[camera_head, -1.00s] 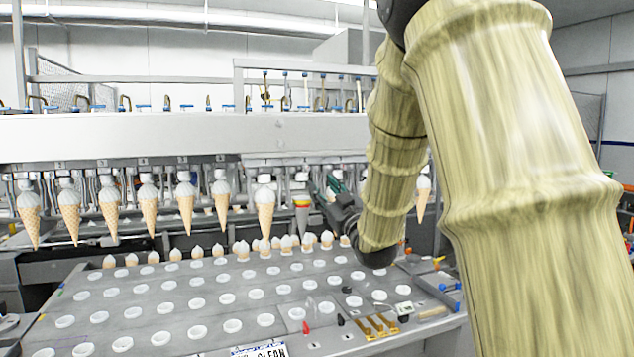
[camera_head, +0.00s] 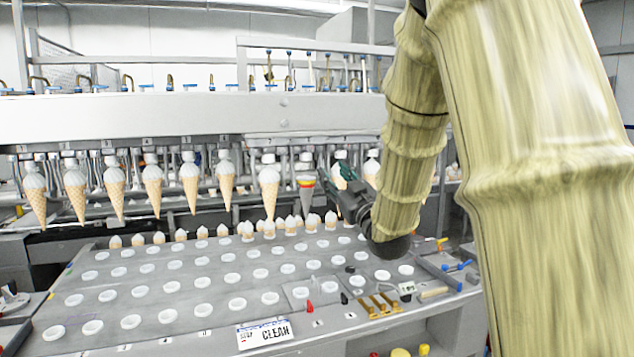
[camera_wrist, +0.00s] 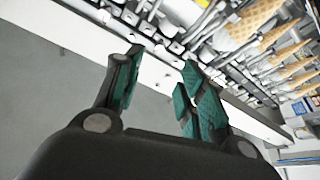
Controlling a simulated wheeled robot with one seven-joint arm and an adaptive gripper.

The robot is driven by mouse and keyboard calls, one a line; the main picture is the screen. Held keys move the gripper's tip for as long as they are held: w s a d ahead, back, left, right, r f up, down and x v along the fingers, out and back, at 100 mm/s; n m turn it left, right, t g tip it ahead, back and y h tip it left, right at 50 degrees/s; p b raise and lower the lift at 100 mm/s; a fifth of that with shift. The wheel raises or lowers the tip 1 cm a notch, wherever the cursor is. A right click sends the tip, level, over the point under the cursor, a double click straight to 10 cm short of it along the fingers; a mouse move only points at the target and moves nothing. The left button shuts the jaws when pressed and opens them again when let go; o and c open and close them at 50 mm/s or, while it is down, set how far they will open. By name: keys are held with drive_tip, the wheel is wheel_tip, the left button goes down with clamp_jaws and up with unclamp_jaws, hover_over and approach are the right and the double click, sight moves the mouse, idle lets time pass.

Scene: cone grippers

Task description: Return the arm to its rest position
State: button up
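My gripper (camera_head: 338,185) is in front of the row of hanging cones, at the right end of the machine in the head view. In the wrist view my gripper (camera_wrist: 158,95) has its two green-padded fingers spread apart with nothing between them. My arm, in pale ribbed covering, fills the right side of the head view and bends down to the gripper. A cone with a coloured band (camera_head: 306,182) hangs just left of the fingertips. Whether the fingertips touch any cone cannot be told from the head view.
Several ice-cream cones (camera_head: 154,183) hang from the machine's grippers under a white beam (camera_head: 200,120). Below is a grey plate (camera_head: 215,265) with rows of white-rimmed holes and a back row of cones. A "CLEAN" sign (camera_head: 265,334) and brass pieces (camera_head: 378,305) are at its front edge.

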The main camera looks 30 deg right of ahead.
drive_tip(key=w+a+f+m+g, duration=0.1)
drive_tip(key=a+f+g, duration=0.2)
drive_tip(key=f, duration=0.9)
drive_tip(key=w+a+f+g, duration=0.2)
drive_tip(key=a+f, duration=0.1)
drive_tip(key=f, duration=0.8)
drive_tip(key=s+a+f+m+g, duration=0.1)
drive_tip(key=s+a+f+g, duration=0.2)
drive_tip(key=f, duration=0.8)
drive_tip(key=s+a+f+g, duration=0.2)
drive_tip(key=s+a+f, duration=0.1)
drive_tip(key=f, duration=0.8)
drive_tip(key=s+a+f+g+y, duration=0.1)
drive_tip(key=s+a+f+g, duration=0.25)
drive_tip(key=s+f, duration=0.45)
drive_tip(key=s+a+f+g, duration=0.2)
drive_tip(key=s+a+f, duration=0.2)
drive_tip(key=s+f, duration=0.45)
drive_tip(key=s+a+f+g, duration=0.2)
drive_tip(key=s+f, duration=0.2)
drive_tip(key=s, duration=0.3)
drive_tip(key=s+a+f+g+y, duration=0.1)
drive_tip(key=s+a+f+g, duration=0.1)
drive_tip(key=s, duration=0.5)
drive_tip(key=s+a+f+m+g, duration=0.1)
drive_tip(key=s+a+f+g, duration=0.1)
drive_tip(key=s+a+f, duration=0.2)
drive_tip(key=s+f, duration=0.3)
drive_tip(key=s, duration=0.1)
drive_tip(key=shift+y, duration=0.3)
